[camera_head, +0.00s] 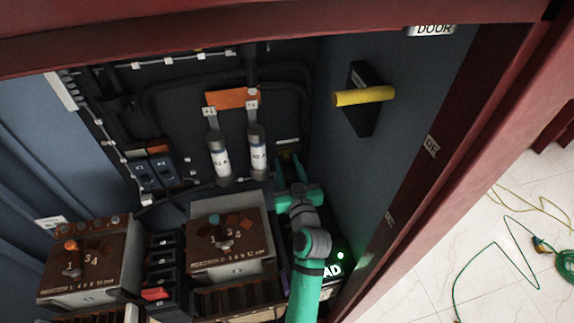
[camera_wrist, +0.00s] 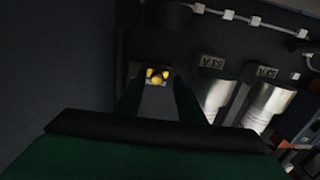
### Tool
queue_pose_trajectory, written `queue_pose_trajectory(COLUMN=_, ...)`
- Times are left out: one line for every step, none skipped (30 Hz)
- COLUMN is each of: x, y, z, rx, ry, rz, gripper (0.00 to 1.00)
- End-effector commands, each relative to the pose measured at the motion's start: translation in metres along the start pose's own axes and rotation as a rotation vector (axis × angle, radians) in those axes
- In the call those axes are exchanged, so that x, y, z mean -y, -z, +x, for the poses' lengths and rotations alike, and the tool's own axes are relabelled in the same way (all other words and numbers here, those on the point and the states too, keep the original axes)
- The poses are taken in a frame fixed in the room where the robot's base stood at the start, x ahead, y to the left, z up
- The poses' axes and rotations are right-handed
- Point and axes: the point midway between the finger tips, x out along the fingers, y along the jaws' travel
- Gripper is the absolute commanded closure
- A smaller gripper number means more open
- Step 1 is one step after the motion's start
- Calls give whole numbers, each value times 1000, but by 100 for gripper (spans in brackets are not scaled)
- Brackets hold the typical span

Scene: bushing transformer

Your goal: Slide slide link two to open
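My gripper (camera_head: 289,165) is inside the dark cabinet, right of two grey cylinders, with its green fingers toward the back panel. In the wrist view, my gripper (camera_wrist: 157,100) has its two dark green fingers apart, with a visible gap. A small dark fitting with yellow round parts (camera_wrist: 157,76) shows between and beyond the fingertips; I cannot tell whether they touch it. No readable label marks slide link two, so I cannot tell whether this fitting is it. Two blue switch-like blocks (camera_head: 154,173) sit at the left on the back panel.
Two labelled cylinders (camera_head: 220,160) (camera_head: 258,155) hang under an orange bar (camera_head: 232,98). A yellow handle (camera_head: 364,96) sticks out from the right wall. Brown-topped boxes (camera_head: 228,237) (camera_head: 88,262) stand below. The red cabinet frame (camera_head: 440,150) bounds the right side.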

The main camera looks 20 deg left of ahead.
Motion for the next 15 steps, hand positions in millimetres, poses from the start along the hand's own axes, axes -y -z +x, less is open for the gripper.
queue_pose_trajectory(x=0, y=0, z=-1, rx=0, ry=-1, rz=0, gripper=65)
queue_pose_trajectory(x=0, y=0, z=-2, rx=0, ry=-1, rz=0, gripper=65)
queue_pose_trajectory(x=0, y=0, z=-4, rx=0, ry=-1, rz=0, gripper=65)
queue_pose_trajectory(x=0, y=0, z=-6, rx=0, ry=-1, rz=0, gripper=65)
queue_pose_trajectory(x=0, y=-1, z=-9, rx=1, ry=-1, rz=1, gripper=65)
queue_pose_trajectory(x=0, y=-1, z=-14, rx=1, ry=-1, rz=3, gripper=65)
queue_pose_trajectory(x=1, y=-1, z=-18, rx=0, ry=0, rz=3, gripper=65)
queue_pose_trajectory(x=1, y=0, z=-23, rx=0, ry=0, rz=2, gripper=65)
queue_pose_trajectory(x=1, y=-1, z=-30, rx=1, ry=-1, rz=1, gripper=65)
queue_pose_trajectory(x=1, y=-1, z=-36, rx=1, ry=0, rz=3, gripper=65)
queue_pose_trajectory(x=1, y=-1, z=-42, rx=1, ry=0, rz=3, gripper=65)
queue_pose_trajectory(x=1, y=-1, z=-50, rx=1, ry=0, rz=2, gripper=65)
queue_pose_trajectory(x=1, y=-1, z=-55, rx=0, ry=0, rz=3, gripper=65)
queue_pose_trajectory(x=1, y=-1, z=-61, rx=1, ry=0, rz=3, gripper=65)
queue_pose_trajectory(x=1, y=-1, z=-68, rx=1, ry=0, rz=1, gripper=65)
